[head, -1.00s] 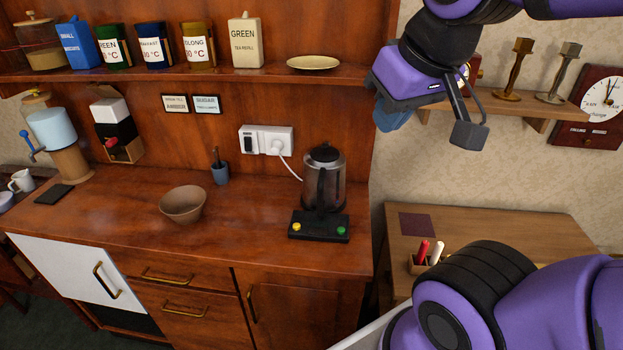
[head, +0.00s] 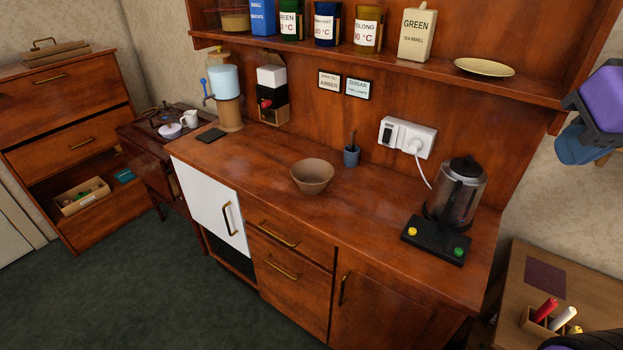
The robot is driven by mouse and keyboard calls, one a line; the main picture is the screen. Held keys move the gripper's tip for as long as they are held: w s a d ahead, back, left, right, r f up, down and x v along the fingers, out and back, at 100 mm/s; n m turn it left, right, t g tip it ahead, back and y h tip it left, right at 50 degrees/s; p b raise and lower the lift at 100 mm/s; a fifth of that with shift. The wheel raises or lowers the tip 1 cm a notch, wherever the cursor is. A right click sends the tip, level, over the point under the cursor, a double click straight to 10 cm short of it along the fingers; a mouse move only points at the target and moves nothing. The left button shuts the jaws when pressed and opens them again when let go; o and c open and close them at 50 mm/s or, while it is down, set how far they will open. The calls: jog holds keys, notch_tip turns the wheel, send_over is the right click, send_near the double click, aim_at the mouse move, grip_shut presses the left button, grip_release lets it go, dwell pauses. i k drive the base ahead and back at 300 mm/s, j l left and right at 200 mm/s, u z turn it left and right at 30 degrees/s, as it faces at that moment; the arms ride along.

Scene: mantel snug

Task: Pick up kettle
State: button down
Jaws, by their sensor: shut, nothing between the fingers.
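The kettle (head: 457,194) is a glass-and-metal jug with a black lid and a dark handle. It stands upright on a black base (head: 434,240) with a yellow and a green button, at the right end of the wooden counter.
A brown bowl (head: 312,176) and a small blue cup (head: 351,155) stand left of the kettle. A white cord runs from the wall socket (head: 407,137) down behind it. The shelf (head: 400,68) overhangs the counter. A side table (head: 570,283) with a pen holder stands lower right.

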aim_at(453, 201)
jog(key=z, duration=0.5)
jog(key=j+z, duration=0.75)
jog(key=k+j+z, duration=0.2)
jog(key=j+z, duration=0.2)
jog(key=k+j, duration=0.15)
jog(key=j, duration=0.2)
jog(key=k+j+z, duration=0.1)
jog(key=j, duration=0.3)
jog(key=k+j, duration=0.15)
jog(key=j, duration=0.2)
jog(key=k+j, duration=0.15)
jog(key=j, duration=0.2)
jog(key=z, duration=0.05)
